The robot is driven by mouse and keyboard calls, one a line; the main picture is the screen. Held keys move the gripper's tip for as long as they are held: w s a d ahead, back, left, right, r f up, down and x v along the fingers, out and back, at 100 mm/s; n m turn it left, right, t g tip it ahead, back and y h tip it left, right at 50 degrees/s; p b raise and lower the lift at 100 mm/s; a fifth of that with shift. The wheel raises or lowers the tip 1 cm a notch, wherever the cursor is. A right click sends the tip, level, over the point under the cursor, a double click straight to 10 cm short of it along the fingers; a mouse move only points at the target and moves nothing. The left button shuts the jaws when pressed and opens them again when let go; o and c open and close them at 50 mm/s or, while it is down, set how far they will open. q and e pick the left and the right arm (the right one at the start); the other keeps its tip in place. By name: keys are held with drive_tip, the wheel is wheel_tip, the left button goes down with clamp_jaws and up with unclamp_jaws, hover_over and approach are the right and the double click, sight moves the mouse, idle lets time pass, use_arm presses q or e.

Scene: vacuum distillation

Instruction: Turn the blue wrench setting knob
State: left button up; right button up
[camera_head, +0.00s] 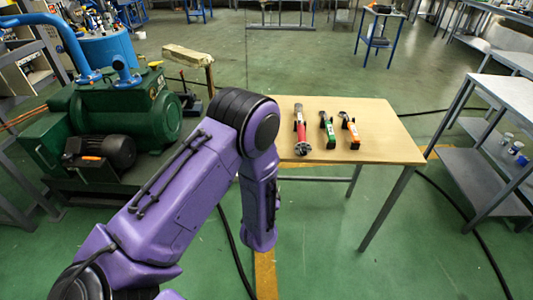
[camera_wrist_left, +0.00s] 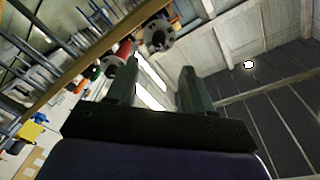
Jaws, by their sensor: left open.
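Three wrenches lie side by side on the wooden table in the head view: a red one (camera_head: 300,133), a green one (camera_head: 328,130) and an orange one (camera_head: 350,130). No blue wrench shows on the table, and no blue setting knob can be made out. My left gripper (camera_wrist_left: 158,78) is open and empty in the wrist view, with both fingers apart. Beyond its left finger, a red tool part (camera_wrist_left: 124,48) and a dark round end piece (camera_wrist_left: 159,35) show at a wooden edge. In the head view my left gripper is hidden; my right gripper is not in view.
The table (camera_head: 385,150) has bare room right of the wrenches. A green pump (camera_head: 115,118) with a blue pipe stands at the left. A metal shelf bench (camera_head: 500,110) stands at the right. A dark cable (camera_head: 455,205) runs over the floor.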

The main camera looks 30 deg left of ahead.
use_arm(q)
drive_tip(key=p+x, duration=0.1)
drive_tip(key=x, duration=0.8)
drive_tip(key=shift+w+a+f, duration=0.15)
drive_tip(key=shift+w+a, duration=0.05)
drive_tip(key=shift+w, duration=0.05)
clamp_jaws()
